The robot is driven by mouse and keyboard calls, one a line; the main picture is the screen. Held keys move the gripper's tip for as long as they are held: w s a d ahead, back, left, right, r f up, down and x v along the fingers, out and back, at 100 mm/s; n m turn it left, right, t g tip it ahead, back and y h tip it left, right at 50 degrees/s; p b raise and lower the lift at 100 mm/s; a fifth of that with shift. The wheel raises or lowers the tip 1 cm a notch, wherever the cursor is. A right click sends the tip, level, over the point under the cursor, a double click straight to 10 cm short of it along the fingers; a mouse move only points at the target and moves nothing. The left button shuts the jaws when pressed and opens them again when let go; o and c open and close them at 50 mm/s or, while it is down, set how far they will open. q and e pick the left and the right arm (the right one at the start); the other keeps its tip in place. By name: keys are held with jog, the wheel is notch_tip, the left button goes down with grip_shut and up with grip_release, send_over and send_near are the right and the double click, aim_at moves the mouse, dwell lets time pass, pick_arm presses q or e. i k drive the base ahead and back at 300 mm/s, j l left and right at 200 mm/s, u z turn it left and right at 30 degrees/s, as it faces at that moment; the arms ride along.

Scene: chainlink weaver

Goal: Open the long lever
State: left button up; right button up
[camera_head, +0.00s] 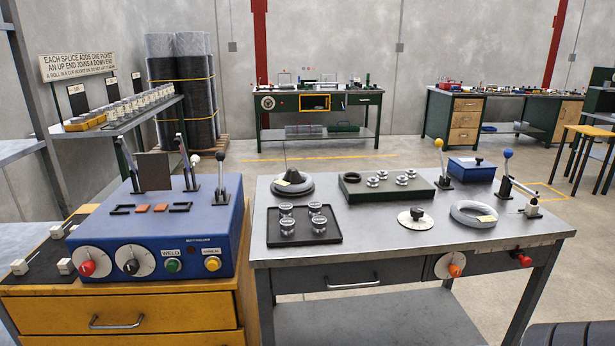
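Several upright levers are in view, and I cannot tell for sure which one is called the long lever. A blue-knobbed lever (506,172) stands at the right end of the grey metal table (380,234), tilted slightly. A yellow-knobbed lever (441,164) stands upright farther back on that table. On the blue welder box (150,240) stand a black-knobbed lever (220,180), a white-knobbed lever (192,176) and two dark clamp arms (131,165). Neither of my grippers shows.
The table holds a black tray (327,240) with metal cups, a green block (352,197), a grey ring (473,213), a round dial (416,218) and a blue box (472,169). A red knob (523,259) juts from the table's front right.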

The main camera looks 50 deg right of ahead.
aim_at(438, 142)
jog(key=k+l, duration=0.1)
jog(key=l, duration=0.4)
jog(key=k+l, duration=0.1)
jog(key=l, duration=0.35)
jog(key=l+u, duration=0.1)
jog(key=l, duration=0.4)
jog(key=k+l, duration=0.2)
jog(key=l, duration=0.25)
jog(key=k+l+u, duration=0.15)
jog(key=k+l, duration=0.25)
jog(key=l, duration=0.3)
jog(key=k+l+u, duration=0.1)
jog(key=k+l, duration=0.35)
jog(key=l, duration=0.2)
jog(key=k+l+u, duration=0.15)
jog(key=k+l, duration=0.3)
jog(key=l, duration=0.15)
jog(key=k+l, duration=0.2)
jog(key=l, duration=0.15)
jog(key=k+l+u, duration=0.15)
jog(key=k+l, duration=0.1)
jog(key=l, duration=0.2)
jog(key=k+l+u, duration=0.1)
jog(key=l, duration=0.2)
jog(key=k+l, duration=0.15)
jog(key=l, duration=0.15)
